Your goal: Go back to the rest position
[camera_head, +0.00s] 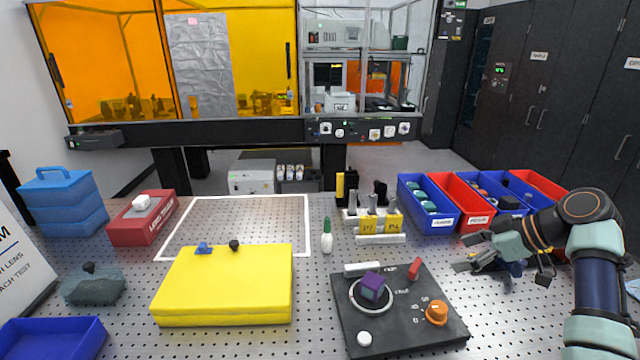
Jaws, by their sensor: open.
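My gripper (474,253) is at the right, with its fingers pointing left and apart, holding nothing that I can see. It hangs above the perforated table, in front of the blue and red bins and to the right of the black instrument plate (400,338). My arm comes in from the right edge. On the plate, a purple cube (373,287) sits in a round ring, with an orange knob (436,313), a red lever (414,268) and a white knob (364,338) around it.
Blue bins (429,222) and red bins (468,217) stand behind my gripper. A yellow block (225,285), a white-outlined area (235,196), a small bottle (327,240) and a yellow-and-white holder (380,224) occupy the middle. A red box (140,228) and blue case (60,205) stand left.

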